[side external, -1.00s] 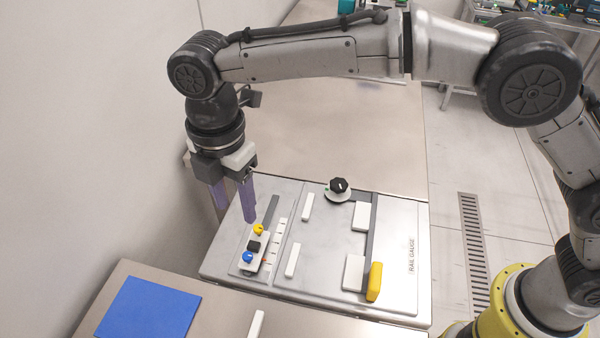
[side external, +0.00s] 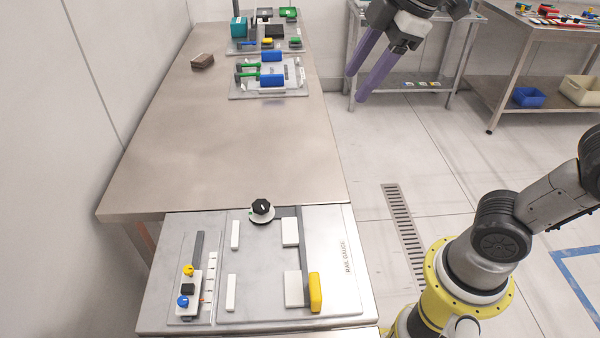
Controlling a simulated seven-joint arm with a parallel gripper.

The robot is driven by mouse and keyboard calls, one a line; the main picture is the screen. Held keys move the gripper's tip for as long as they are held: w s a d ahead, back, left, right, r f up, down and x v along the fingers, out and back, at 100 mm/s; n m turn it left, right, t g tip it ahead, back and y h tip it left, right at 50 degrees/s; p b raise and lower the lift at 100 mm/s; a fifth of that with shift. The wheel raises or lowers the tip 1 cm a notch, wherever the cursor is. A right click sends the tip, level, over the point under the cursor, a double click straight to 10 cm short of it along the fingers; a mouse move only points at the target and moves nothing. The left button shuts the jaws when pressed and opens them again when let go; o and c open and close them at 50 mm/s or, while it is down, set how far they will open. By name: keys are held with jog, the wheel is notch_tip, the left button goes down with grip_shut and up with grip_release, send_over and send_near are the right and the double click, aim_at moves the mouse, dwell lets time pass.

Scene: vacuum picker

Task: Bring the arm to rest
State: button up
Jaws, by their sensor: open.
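My gripper (side external: 371,75) hangs at the top of the side external view, right of the long steel table. Its two purple fingers are apart with nothing between them, pointing down and to the left. It is high and clear of the table, with floor and a back bench behind it. The upper part of my arm is cut off by the top edge of the picture. The rail gauge panel (side external: 265,312) lies at the near end of the table, far from my gripper. It carries a yellow handle (side external: 315,291), a black knob (side external: 262,207) and a small slider block (side external: 190,288).
The steel table (side external: 225,150) is bare in its middle. A brown block (side external: 202,61) and fixtures with blue and green parts (side external: 270,78) stand at its far end. A side bench (side external: 540,60) has a blue bin (side external: 528,97) on its shelf. Open floor lies to the right.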

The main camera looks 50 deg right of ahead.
jog(key=s+d+f+m, duration=0.4)
jog(key=s+f+m, duration=0.6)
jog(key=f+m, duration=0.1)
jog(key=shift+s+d+f+t+h, duration=0.2)
jog(key=shift+s+t+h, duration=0.1)
jog(key=shift+s+h, duration=0.1)
